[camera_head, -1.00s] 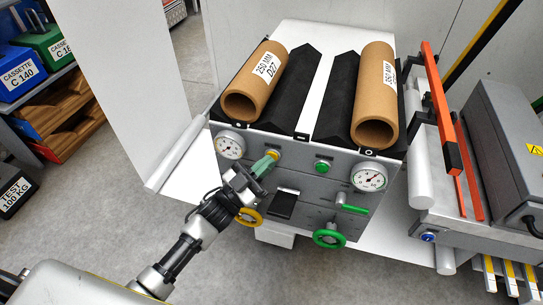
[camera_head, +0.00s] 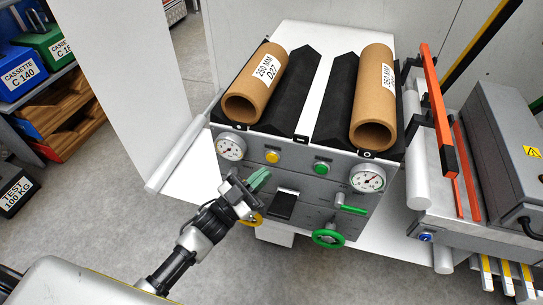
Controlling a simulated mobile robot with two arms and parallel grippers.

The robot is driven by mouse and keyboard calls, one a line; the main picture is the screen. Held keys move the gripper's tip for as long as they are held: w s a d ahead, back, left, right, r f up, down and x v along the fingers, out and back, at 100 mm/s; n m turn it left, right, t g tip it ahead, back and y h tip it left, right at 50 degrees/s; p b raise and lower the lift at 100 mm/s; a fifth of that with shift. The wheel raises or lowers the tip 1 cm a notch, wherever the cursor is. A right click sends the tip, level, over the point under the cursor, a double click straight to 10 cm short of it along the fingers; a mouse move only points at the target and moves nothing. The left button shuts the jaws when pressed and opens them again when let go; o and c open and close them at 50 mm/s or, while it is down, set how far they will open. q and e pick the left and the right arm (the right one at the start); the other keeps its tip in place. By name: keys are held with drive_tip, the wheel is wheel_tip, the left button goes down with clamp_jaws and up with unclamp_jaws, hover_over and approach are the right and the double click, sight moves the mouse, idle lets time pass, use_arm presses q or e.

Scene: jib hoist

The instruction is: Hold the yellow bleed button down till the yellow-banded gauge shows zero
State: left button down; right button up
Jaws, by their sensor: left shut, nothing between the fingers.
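The yellow bleed button (camera_head: 272,157) is in full view on the grey panel front (camera_head: 300,178), upper left. The left gauge (camera_head: 230,147) sits just left of it; its needle seems to point toward the lower left, but the reading and band colour are too small to tell. My left gripper (camera_head: 262,178), with green fingers, is shut and empty. Its tips are below and slightly left of the button in the picture, apart from it. Behind the gripper a yellow handwheel (camera_head: 257,219) is mostly hidden. My right gripper is not in view.
A green button (camera_head: 321,168), a right gauge (camera_head: 368,179), a green lever (camera_head: 352,209) and a green handwheel (camera_head: 328,238) share the panel. Two brown rolls (camera_head: 255,85) (camera_head: 375,95) lie in black cradles above. A white rail (camera_head: 183,150) stands left of the panel.

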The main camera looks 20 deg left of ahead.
use_arm(q)
drive_tip(key=shift+s+p, duration=0.45)
drive_tip(key=shift+s, duration=1.2)
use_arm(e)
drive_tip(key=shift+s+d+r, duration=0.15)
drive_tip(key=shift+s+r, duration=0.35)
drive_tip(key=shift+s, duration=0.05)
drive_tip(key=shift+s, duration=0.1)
